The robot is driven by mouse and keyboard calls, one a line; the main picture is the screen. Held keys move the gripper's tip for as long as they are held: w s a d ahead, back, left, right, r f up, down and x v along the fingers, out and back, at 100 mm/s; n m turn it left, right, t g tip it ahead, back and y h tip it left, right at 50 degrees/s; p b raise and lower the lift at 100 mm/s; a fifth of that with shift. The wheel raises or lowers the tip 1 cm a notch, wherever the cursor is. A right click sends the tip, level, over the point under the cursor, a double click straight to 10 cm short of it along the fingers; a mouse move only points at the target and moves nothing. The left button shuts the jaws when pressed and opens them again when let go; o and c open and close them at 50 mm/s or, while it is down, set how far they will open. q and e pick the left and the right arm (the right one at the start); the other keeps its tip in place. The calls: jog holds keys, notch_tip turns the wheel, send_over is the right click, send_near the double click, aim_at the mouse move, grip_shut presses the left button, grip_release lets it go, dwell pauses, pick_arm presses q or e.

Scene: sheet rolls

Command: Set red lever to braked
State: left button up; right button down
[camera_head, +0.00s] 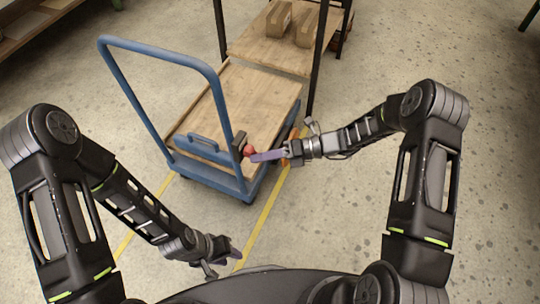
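A small red ball knob (249,150), seemingly the end of the red lever, shows at the near end of a blue cart with a wooden deck (260,100). A dark block (239,141) sits just left of the knob. The rest of the lever is too small or hidden to make out. My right gripper (256,157) reaches in from the right with its purple fingers beside the knob; I cannot tell whether they touch it. My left gripper (234,252) hangs low, well apart from the cart. Finger gaps do not show clearly on either gripper.
The cart's blue push handle (160,52) rises at its left. Behind the cart stands a dark-legged shelf (270,52) with cardboard boxes (292,24). Yellow lines (262,217) mark the floor. Open floor lies left and right of the cart.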

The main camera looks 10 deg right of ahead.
pick_arm(q)
jog(key=shift+w+d+r, duration=0.15)
jog(key=shift+w+r, duration=0.15)
pick_arm(e)
jog(key=shift+w+d+r, duration=0.35)
jog(key=shift+w, duration=0.3)
jog(key=shift+w+d+r, duration=0.1)
jog(key=shift+w, duration=0.1)
pick_arm(q)
jog(key=shift+p, duration=0.3)
